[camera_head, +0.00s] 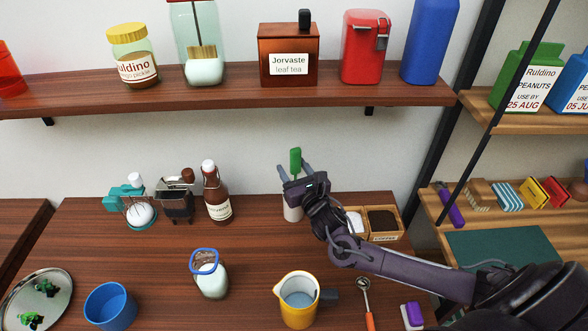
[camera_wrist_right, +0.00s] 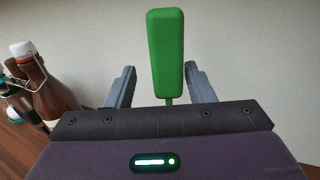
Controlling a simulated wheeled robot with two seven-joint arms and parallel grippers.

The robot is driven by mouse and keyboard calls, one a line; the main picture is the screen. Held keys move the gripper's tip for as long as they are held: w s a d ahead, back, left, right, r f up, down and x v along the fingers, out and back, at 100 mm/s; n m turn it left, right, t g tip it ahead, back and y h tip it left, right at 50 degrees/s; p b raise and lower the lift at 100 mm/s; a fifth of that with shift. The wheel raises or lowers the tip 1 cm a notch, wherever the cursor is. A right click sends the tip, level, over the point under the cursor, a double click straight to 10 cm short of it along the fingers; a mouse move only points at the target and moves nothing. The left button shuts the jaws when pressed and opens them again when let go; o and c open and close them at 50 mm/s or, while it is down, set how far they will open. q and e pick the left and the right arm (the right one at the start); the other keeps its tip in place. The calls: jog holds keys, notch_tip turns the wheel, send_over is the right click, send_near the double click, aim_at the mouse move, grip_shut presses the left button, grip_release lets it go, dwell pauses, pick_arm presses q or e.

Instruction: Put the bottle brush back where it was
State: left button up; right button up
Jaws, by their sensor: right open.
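A green handle on a thin stem, which looks like the bottle brush (camera_head: 295,158), stands upright at the back of the counter. It also shows in the right wrist view (camera_wrist_right: 167,50). Its lower end is hidden by my gripper; a pale holder (camera_head: 291,212) shows below, and the brush seems to stand in it. My right gripper (camera_head: 294,171) is open, with one finger on each side of the handle and stem. In the wrist view a gap shows on both sides, so the fingers do not touch it. My left gripper is not in view.
A brown bottle (camera_head: 216,197) stands left of my right gripper. A wooden box (camera_head: 385,237) with dark contents is to its right. A yellow jug (camera_head: 299,312), a jar (camera_head: 211,284) and a blue bowl (camera_head: 110,306) stand in front. A loaded shelf (camera_head: 230,95) runs above.

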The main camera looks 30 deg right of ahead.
jog(key=shift+d, duration=0.1)
jog(key=shift+s+f, duration=0.1)
jog(key=shift+s, duration=0.2)
jog(key=s+b, duration=0.2)
jog(key=s, duration=0.9)
jog(key=shift+s+a+r, duration=0.2)
jog(key=shift+a, duration=0.25)
